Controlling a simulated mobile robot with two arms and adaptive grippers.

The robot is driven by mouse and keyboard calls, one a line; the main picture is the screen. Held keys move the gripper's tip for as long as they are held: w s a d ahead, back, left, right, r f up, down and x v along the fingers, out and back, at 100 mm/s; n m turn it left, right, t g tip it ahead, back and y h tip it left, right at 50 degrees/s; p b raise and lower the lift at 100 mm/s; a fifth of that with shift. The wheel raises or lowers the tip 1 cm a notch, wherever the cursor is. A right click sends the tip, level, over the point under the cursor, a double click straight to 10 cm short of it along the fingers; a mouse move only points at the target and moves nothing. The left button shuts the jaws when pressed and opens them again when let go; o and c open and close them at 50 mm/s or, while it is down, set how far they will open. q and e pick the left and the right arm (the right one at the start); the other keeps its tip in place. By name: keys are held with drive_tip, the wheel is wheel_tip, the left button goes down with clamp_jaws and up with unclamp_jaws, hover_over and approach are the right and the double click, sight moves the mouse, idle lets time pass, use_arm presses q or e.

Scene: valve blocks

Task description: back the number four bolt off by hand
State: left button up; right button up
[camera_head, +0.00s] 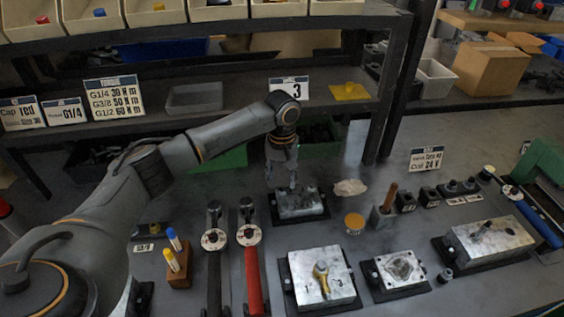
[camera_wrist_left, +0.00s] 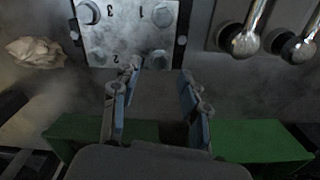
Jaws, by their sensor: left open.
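A grey metal valve block (camera_head: 298,203) sits on a dark base at the back middle of the bench. My left gripper (camera_head: 282,184) points down at its far side in the head view. In the left wrist view, the block (camera_wrist_left: 127,35) shows stamped numbers and hex bolts near its corners. The digits 3, 1 and 2 seem readable; I cannot make out a 4. One bolt (camera_wrist_left: 158,59) stands at the near right corner, and the near left area is partly hidden by a finger. My left gripper (camera_wrist_left: 152,88) is open, its fingers apart with nothing between them. My right gripper is out of view.
A crumpled cloth (camera_head: 350,187) lies right of the block. A red-handled wrench (camera_head: 254,280) lies in front. Other blocks (camera_head: 322,277) (camera_head: 488,241) and a wooden-handled tool (camera_head: 390,198) occupy the bench. A shelf (camera_head: 210,122) stands behind, and a green object (camera_wrist_left: 255,141) is near the fingers.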

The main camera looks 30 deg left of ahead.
sight(282, 191)
use_arm(q)
drive_tip(key=shift+f, duration=1.3)
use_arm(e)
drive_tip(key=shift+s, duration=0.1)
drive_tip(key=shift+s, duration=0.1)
use_arm(q)
clamp_jaws()
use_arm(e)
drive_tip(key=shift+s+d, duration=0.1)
use_arm(q)
drive_tip(key=n, duration=0.4)
drive_tip(key=shift+n, duration=0.3)
drive_tip(key=n, duration=1.2)
drive_tip(key=shift+s, duration=0.1)
drive_tip(key=n, duration=0.5)
drive_tip(key=shift+r, duration=0.1)
